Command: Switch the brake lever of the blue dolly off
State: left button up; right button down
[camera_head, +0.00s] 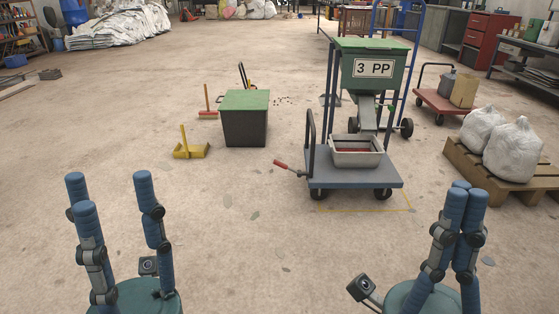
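The blue dolly (385,177) stands on the floor right of centre, with a flat blue-grey deck, black wheels and a dark upright handle at its left end. Its brake lever (282,165) has a red grip and sticks out to the left from the deck's left end. My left gripper (111,187) is in the lower left with its fingers spread, open and empty. My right gripper (466,190) is in the lower right with its fingers together and nothing seen between them. Both grippers are apart from the dolly and lever.
A grey crate (357,159) sits on the deck. The green "3 PP" machine (372,68) stands behind it. A green-lidded bin (245,128) and yellow dustpan (190,150) stand left. A pallet (512,192) with white sacks is right. The floor before the lever is clear.

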aim_at(281, 165)
jog(key=i+j, duration=0.3)
jog(key=i, duration=0.2)
jog(key=i+j, duration=0.35)
jog(key=i, duration=0.15)
jog(key=i+j, duration=0.3)
jog(key=i, duration=0.2)
jog(key=i+j, duration=0.3)
jog(key=i, duration=0.2)
jog(key=z, duration=0.05)
